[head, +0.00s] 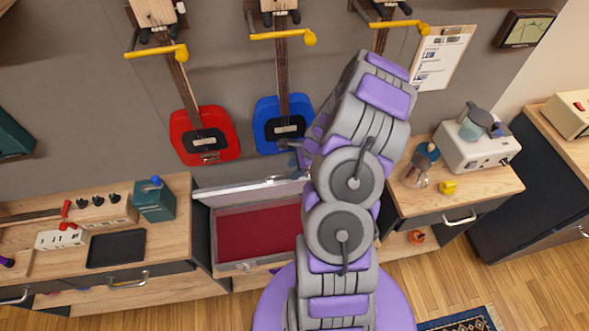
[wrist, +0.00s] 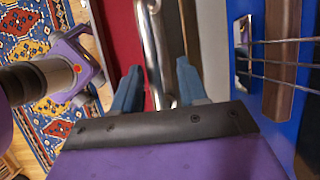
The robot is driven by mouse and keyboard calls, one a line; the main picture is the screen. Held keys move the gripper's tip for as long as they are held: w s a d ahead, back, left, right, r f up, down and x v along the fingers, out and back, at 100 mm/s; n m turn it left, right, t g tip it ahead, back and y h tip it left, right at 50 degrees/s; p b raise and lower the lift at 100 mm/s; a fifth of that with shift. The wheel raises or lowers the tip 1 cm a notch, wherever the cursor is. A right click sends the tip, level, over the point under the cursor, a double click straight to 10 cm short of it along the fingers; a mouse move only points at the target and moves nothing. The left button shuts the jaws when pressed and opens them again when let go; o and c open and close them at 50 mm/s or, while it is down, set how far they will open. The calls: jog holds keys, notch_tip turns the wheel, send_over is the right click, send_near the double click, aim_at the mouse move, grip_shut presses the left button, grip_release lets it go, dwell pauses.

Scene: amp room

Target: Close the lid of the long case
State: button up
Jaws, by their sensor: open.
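The long case (head: 222,252) stands open on the low middle shelf, with a red lining and a grey rim. Its grey lid (head: 225,190) is raised at the back edge. A silvery handle bar (wrist: 152,45) on the lid runs between my fingers in the wrist view. My gripper (wrist: 158,78) has its two blue fingers apart, one on each side of the bar; I cannot tell whether either touches it. The red lining (wrist: 122,30) also shows in the wrist view.
A blue guitar (head: 267,128) hangs just above the lid and is close by on the right in the wrist view. A red guitar (head: 190,135) hangs to its left. Wooden counters (head: 172,230) flank the case on both sides. A patterned rug (head: 465,322) lies on the floor.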

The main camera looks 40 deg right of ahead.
jog(key=shift+w+a, duration=0.1)
jog(key=shift+a, duration=1.15)
jog(key=shift+d, duration=0.15)
jog(key=shift+c, duration=1.3)
jog(key=shift+d, duration=0.7)
jog(key=c, duration=0.4)
jog(key=shift+a, duration=0.3)
grip_shut()
